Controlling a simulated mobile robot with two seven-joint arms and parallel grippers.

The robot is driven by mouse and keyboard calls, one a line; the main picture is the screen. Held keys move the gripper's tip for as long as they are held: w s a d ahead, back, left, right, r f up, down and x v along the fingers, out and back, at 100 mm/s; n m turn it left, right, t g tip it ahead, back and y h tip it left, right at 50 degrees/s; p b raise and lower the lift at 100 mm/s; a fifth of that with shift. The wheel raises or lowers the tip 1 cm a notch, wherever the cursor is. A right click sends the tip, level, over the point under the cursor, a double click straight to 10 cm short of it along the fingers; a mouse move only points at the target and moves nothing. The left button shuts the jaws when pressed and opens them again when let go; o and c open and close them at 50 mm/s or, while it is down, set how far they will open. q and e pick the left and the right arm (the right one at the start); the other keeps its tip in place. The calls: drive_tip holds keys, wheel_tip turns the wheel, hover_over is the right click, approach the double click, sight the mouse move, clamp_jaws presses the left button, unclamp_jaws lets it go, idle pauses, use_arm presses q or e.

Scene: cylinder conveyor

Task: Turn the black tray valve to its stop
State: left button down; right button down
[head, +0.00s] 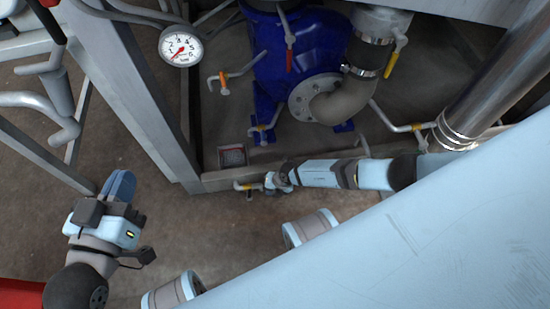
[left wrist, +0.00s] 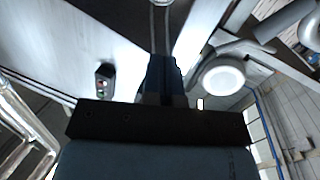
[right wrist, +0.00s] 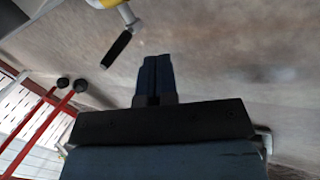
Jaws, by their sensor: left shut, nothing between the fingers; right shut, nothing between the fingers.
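The black tray valve has a black lever handle (right wrist: 117,50) on a yellow and metal body (right wrist: 108,4) in the right wrist view. In the head view its small yellow body (head: 240,186) sits low by the frame's bottom beam. My right gripper (right wrist: 155,60) is shut and empty, with the lever beside its fingertips to the left and a gap between them. In the head view my right gripper (head: 272,182) is just right of the valve. My left gripper (head: 121,186) is shut and empty at the left, far from the valve. It also shows in the left wrist view (left wrist: 162,62).
A blue pump (head: 290,50) with a grey elbow pipe (head: 345,100) stands behind the beam (head: 225,180). Red, orange and yellow handled valves surround it. A pressure gauge (head: 181,46) hangs at upper left. A steel pipe (head: 490,85) crosses at right. The floor (head: 200,235) in front is partly clear.

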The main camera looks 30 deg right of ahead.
sight(250, 195)
use_arm(q)
drive_tip(key=shift+w+a+r+m+t+h+b, duration=0.15)
drive_tip(key=shift+w+a+m+t+b, duration=0.15)
drive_tip(key=shift+w+m+b, duration=0.25)
drive_tip(key=shift+w+a+r+m+t+h+b, duration=0.15)
drive_tip(key=shift+w+a+m+t+b, duration=0.15)
drive_tip(key=shift+m+b, duration=0.35)
use_arm(e)
drive_tip(key=a, duration=0.1)
drive_tip(key=w+a+f, duration=0.1)
drive_tip(key=a, duration=0.1)
drive_tip(key=w+a, duration=0.1)
drive_tip(key=shift+w+a+f, duration=0.1)
drive_tip(key=shift+a+f, duration=0.1)
drive_tip(key=shift+f, duration=0.2)
